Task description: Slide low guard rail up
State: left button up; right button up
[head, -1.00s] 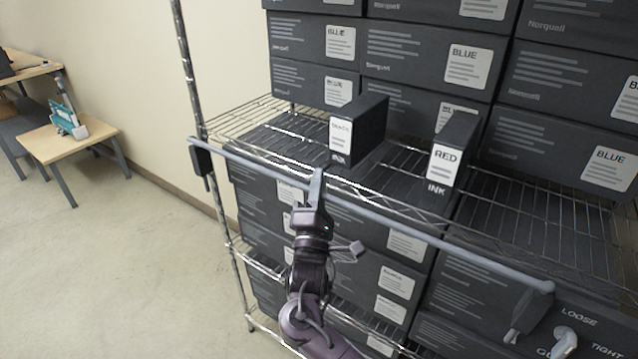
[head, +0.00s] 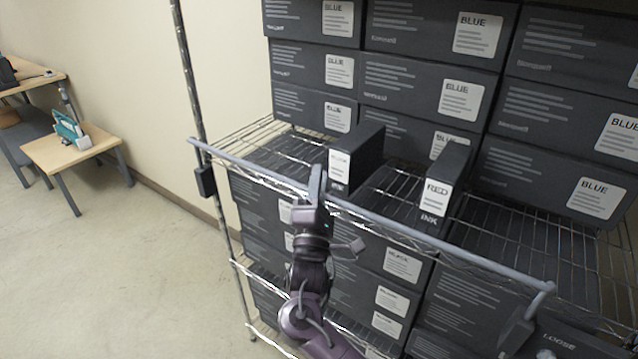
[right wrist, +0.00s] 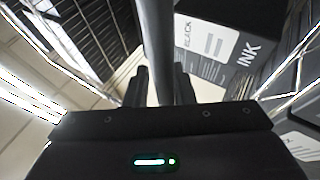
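The low guard rail (head: 430,238) is a grey bar running along the front of the wire shelf, from the left post down to the lower right of the head view. My right gripper (head: 317,182) is at the rail, left of its middle. In the right wrist view the rail (right wrist: 157,45) passes between its two dark fingers (right wrist: 160,88), which sit close on both sides of it. The rail's left end is above a dark bracket (head: 205,180) on the post. Another dark bracket (head: 515,335) is below its right end. My left gripper is not in view.
A black-ink box (head: 355,158) and a red-ink box (head: 445,185) stand on the wire shelf behind the rail. Stacked dark boxes (head: 415,80) fill the space behind. A panel reading LOOSE (head: 560,342) shows at lower right. A small table (head: 75,150) stands far left; the floor between is clear.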

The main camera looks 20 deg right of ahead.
jog(key=shift+f, duration=0.15)
jog(key=b+v, duration=0.3)
jog(key=v, duration=0.4)
jog(key=shift+s, duration=0.35)
jog(key=shift+a+f, duration=0.15)
jog(key=shift+f, duration=0.05)
